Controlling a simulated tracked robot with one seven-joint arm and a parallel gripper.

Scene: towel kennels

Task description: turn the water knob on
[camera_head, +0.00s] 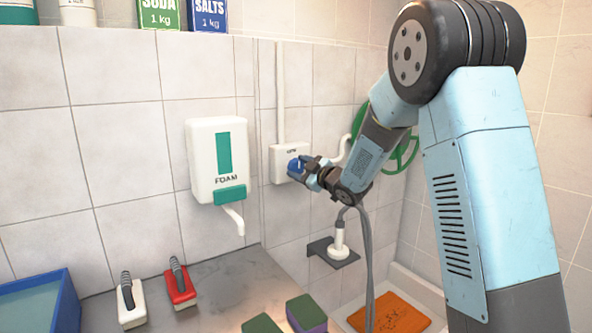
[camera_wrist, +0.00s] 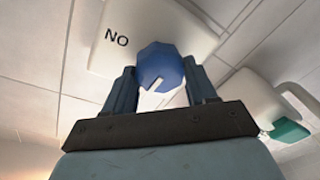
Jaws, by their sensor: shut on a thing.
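The blue water knob (camera_head: 295,165) sits on the front of a white wall box (camera_head: 278,163). In the wrist view the knob (camera_wrist: 160,68) is blue and many-sided with a white pointer mark running toward its lower left edge. The white box (camera_wrist: 105,40) behind it carries lettering, of which "NO" is readable. My gripper (camera_head: 304,166) reaches the knob from the right. In the wrist view my gripper (camera_wrist: 160,85) has one finger on each side of the knob and is shut on it. The knob's lower part is partly hidden by my gripper.
A white foam dispenser (camera_head: 217,160) hangs left of the box. A green hose reel (camera_head: 398,150) is on the wall behind my arm. A shower head (camera_head: 340,240) rests on a dark bracket below. Brushes (camera_head: 180,287) lie on the grey counter (camera_head: 225,290).

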